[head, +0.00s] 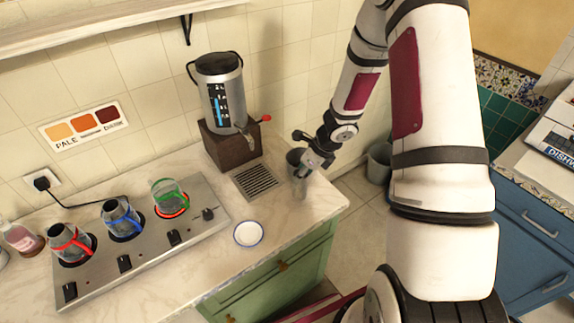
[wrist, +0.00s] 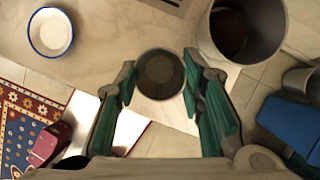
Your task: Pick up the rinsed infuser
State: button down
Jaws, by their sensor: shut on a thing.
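The infuser (wrist: 160,74) is a small round metal cup with a dark mesh-like inside. It sits between the two green-padded fingers of my gripper (wrist: 159,68), which is shut on it. In the head view the infuser (head: 301,187) shows as a small grey cylinder below my gripper (head: 306,170), over the right end of the counter. Whether its base touches the counter I cannot tell. The gripper partly hides it there.
A dark-insided pot (wrist: 243,28) stands close beside the gripper; it also shows in the head view (head: 294,156). A drip grate (head: 255,182), a samovar (head: 222,95), a blue-rimmed white dish (head: 248,233) and a hotplate (head: 145,240) with several glass teapots lie leftward.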

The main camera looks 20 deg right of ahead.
jog(key=s+d, duration=0.7)
jog(key=s, duration=0.4)
jog(key=shift+s+d, duration=0.15)
jog(key=shift+d, duration=0.1)
